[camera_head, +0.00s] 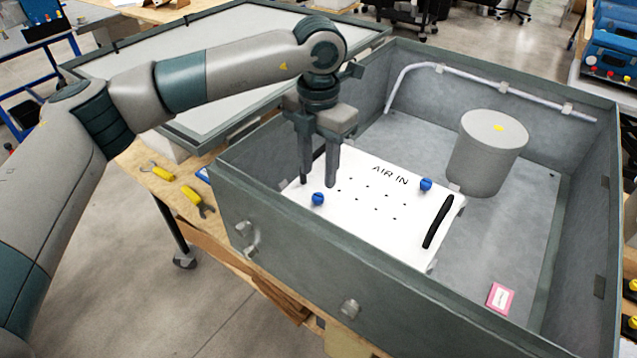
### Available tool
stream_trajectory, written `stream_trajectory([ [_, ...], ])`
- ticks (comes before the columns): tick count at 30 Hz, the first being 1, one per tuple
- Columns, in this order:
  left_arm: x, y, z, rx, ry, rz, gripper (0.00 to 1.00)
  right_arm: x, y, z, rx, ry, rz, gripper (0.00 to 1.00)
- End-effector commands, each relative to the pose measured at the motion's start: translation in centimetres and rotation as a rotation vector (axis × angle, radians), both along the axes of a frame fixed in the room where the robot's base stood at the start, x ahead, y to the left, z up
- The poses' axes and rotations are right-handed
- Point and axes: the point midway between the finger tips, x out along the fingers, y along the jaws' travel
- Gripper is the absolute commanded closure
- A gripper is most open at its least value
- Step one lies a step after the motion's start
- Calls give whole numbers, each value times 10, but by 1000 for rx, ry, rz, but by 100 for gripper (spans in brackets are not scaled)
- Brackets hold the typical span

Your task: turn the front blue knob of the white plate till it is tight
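The white plate (365,226) lies inside the grey metal box, with "AIR IN" printed on it, several small holes and a black handle (438,221) at its right. One blue knob (318,199) sits at the plate's left, nearer the box's front wall. A second blue knob (426,184) sits at the plate's far right. My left gripper (317,184) points down over the plate's left part, just behind the nearer knob in the picture. Its two fingers are apart with nothing between them. I cannot tell how high the fingertips are above the plate. My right gripper is out of view.
The grey box (330,282) has raised walls around the plate. A grey cylinder (487,153) stands behind the plate, and a pipe (480,82) runs along the back wall. A pink label (500,298) lies on the floor at right. Yellow-handled tools (192,194) lie on the wooden bench.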

Motion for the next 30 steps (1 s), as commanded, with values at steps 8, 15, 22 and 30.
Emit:
stream_trajectory([
  [8, -1, 0, -42, 1, 3, 0, 61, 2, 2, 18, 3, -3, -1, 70],
  [15, 0, 0, -61, 0, 1, 0, 61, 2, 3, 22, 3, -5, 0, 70],
  [22, 0, 0, -64, 0, 0, -1, 61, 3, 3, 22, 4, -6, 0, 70],
  [30, 0, 0, -63, 0, 0, -1, 100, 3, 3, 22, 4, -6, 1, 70],
])
